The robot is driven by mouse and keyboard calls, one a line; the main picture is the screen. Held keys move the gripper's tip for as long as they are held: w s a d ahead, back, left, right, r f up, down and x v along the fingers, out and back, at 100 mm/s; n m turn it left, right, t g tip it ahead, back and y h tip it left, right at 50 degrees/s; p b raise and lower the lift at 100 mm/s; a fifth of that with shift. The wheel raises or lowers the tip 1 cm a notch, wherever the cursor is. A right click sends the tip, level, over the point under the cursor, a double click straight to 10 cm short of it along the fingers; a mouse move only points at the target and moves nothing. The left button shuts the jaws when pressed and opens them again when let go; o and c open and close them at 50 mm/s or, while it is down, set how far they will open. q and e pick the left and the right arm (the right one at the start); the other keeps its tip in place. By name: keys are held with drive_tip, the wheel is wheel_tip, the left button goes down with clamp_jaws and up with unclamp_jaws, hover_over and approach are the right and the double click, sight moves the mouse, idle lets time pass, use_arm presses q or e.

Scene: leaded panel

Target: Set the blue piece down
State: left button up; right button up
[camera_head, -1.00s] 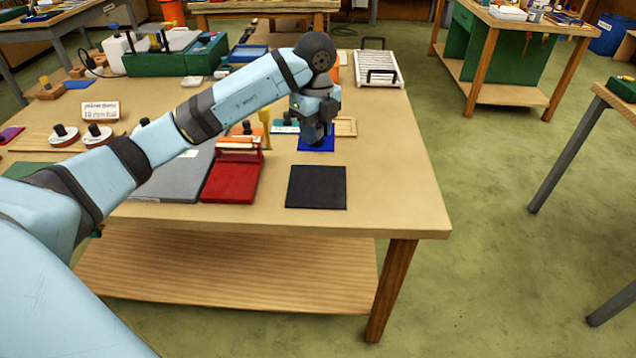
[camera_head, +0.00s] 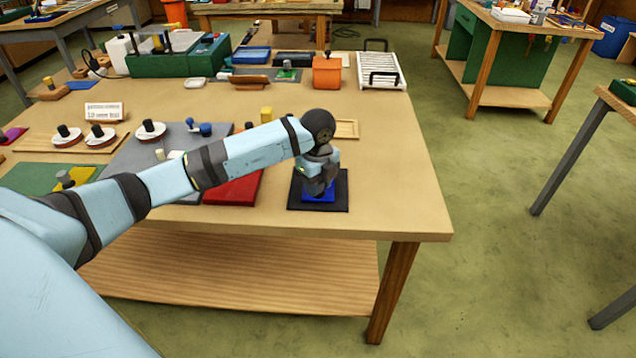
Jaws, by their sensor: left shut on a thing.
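The blue piece (camera_head: 320,196) is a small flat blue square. It is over the middle of the black square mat (camera_head: 299,203) near the table's front right. I cannot tell whether it touches the mat. My left gripper (camera_head: 318,188) points down from above and is shut on the piece, hiding its far part and the fingertips. My right gripper is not in view.
Left of the mat lie a red block (camera_head: 235,190) and a grey board (camera_head: 135,160), partly behind my arm. An orange box (camera_head: 327,73) and a white rack (camera_head: 380,72) stand at the back. Bare tabletop (camera_head: 395,170) is free right of the mat.

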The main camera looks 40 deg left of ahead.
use_arm(q)
drive_tip(key=shift+f, duration=0.1)
drive_tip(key=o, duration=0.9)
